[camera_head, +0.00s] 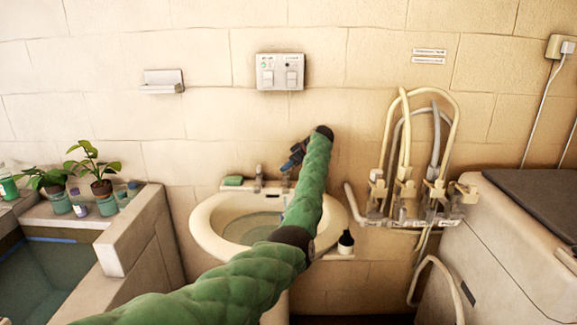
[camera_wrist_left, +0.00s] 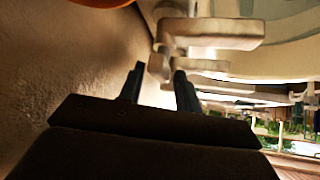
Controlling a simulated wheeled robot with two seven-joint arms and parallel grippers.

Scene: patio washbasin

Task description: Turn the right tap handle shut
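The pale washbasin (camera_head: 207,232) stands against the wall. The left tap (camera_head: 258,176) is at its back edge. The right tap (camera_head: 286,181) is partly hidden by my green-sleeved left arm. A thin pale-blue streak hangs below it, perhaps water. My left gripper (camera_head: 292,159) is just above the right tap. In the left wrist view, its two dark fingers (camera_wrist_left: 159,70) are apart. A pale tap part (camera_wrist_left: 212,42), probably the right handle, lies just beyond the fingertips, partly in line with the gap. I cannot tell whether they touch. My right gripper is not in view.
A green soap bar (camera_head: 233,181) lies on the basin's back left. A dark bottle (camera_head: 345,242) stands at its right. Hoses and pipes (camera_head: 404,190) fill the wall to the right. A switch panel (camera_head: 280,72) is above. Potted plants (camera_head: 101,186) stand left.

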